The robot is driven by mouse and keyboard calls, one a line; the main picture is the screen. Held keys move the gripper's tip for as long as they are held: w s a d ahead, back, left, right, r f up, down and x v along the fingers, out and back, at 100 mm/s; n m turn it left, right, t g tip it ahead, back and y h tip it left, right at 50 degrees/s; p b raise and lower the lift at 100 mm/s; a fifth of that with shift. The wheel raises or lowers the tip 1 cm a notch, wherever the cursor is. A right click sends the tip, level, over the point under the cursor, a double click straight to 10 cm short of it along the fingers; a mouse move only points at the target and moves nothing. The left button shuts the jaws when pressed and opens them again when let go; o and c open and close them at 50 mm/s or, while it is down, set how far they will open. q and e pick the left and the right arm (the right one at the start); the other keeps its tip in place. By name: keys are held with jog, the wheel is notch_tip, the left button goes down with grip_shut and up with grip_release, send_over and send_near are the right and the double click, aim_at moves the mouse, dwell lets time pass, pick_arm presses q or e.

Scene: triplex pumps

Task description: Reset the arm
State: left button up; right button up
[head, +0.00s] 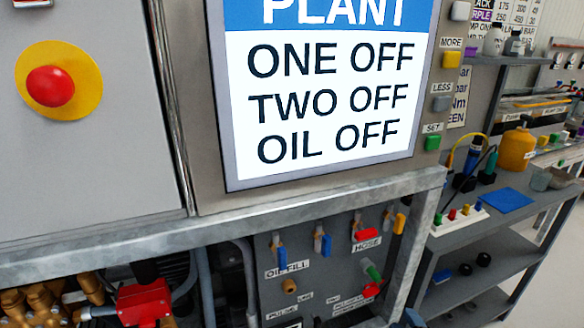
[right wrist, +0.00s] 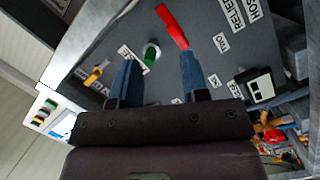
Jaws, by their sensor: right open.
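My right gripper (right wrist: 158,62) shows in the right wrist view with its two blue fingers apart and nothing held between them. It faces the grey valve panel (right wrist: 110,50). A green handle (right wrist: 151,53) appears between the fingertips, and a red handle (right wrist: 172,25) lies just beyond them; I cannot tell the exact gap. In the head view a small dark blue piece (head: 414,318) at the bottom edge may be a fingertip of this gripper. My left gripper is not in view.
A metal frame rail (head: 250,218) runs above the valve panel. The screen (head: 325,95) reads ONE OFF, TWO OFF, OIL OFF. A red stop button (head: 50,86) is at upper left. Shelves (head: 480,262) with a yellow bottle (head: 516,149) and a blue mat (head: 507,199) stand right.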

pick_arm(q)
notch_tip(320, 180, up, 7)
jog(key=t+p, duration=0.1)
jog(key=p, duration=0.6)
pick_arm(e)
jog(key=s+d+m+g+h, duration=0.2)
jog(key=s+m+g, duration=0.4)
jog(key=s, duration=2.1)
jog(key=m, duration=0.6)
jog(key=shift+s+m, duration=0.2)
jog(key=shift+m, duration=0.1)
